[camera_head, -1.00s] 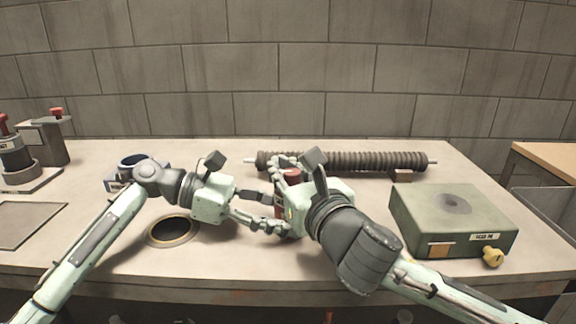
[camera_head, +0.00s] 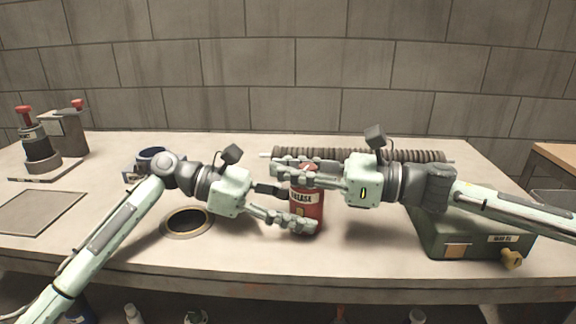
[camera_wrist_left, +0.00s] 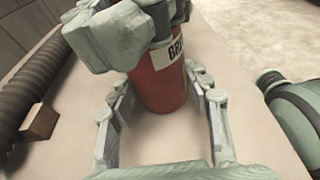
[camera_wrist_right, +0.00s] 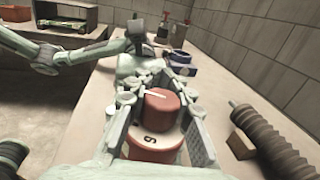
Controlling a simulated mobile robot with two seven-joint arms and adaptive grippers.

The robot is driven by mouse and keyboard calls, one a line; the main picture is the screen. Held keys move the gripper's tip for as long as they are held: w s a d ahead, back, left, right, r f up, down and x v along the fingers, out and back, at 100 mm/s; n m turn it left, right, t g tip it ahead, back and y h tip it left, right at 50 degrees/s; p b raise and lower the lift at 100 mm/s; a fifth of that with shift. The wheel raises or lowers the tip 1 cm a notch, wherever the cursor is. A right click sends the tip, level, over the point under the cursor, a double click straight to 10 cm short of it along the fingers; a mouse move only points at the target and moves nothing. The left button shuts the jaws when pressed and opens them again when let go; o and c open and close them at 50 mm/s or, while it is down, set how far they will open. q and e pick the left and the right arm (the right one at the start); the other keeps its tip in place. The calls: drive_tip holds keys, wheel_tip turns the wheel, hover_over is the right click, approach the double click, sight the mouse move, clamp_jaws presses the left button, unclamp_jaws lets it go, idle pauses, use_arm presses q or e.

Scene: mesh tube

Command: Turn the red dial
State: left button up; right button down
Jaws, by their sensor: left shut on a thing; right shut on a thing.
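The red dial (camera_wrist_right: 165,108) is a round cap with a white pointer line, on top of a red can (camera_head: 310,213) with a partly covered white grease label. A white ring with a "9" (camera_wrist_right: 150,139) shows below the dial. The can stands upright on the table; it also shows in the left wrist view (camera_wrist_left: 160,88). My right gripper (camera_head: 282,172) is shut on the dial, coming in from the right. My left gripper (camera_head: 287,207) is shut around the can's body, below the right one. In the head view, fingers hide most of the dial.
A ribbed dark tube (camera_head: 425,156) lies behind the can. A green box (camera_head: 440,238) with a yellow knob (camera_head: 512,259) sits at right, partly behind my right arm. A round hole (camera_head: 187,222) is in the table at left. Red-topped devices (camera_head: 38,145) stand far left.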

drive_tip(key=shift+s+n+g, duration=0.3)
drive_tip(key=shift+n+g, duration=0.65)
drive_tip(key=shift+g, duration=0.55)
drive_tip(key=shift+s+n+g, duration=0.3)
drive_tip(key=shift+n+g, duration=0.7)
drive_tip(key=shift+g, duration=0.5)
drive_tip(key=shift+s+n+g, duration=0.3)
drive_tip(key=shift+n+g, duration=0.65)
drive_tip(key=shift+g, duration=0.55)
drive_tip(key=shift+s+h, duration=0.1)
drive_tip(key=shift+h, duration=0.2)
drive_tip(key=c, duration=1.3)
unclamp_jaws()
drive_tip(key=shift+d, duration=0.15)
drive_tip(key=v, duration=1.2)
drive_tip(key=shift+o, duration=0.2)
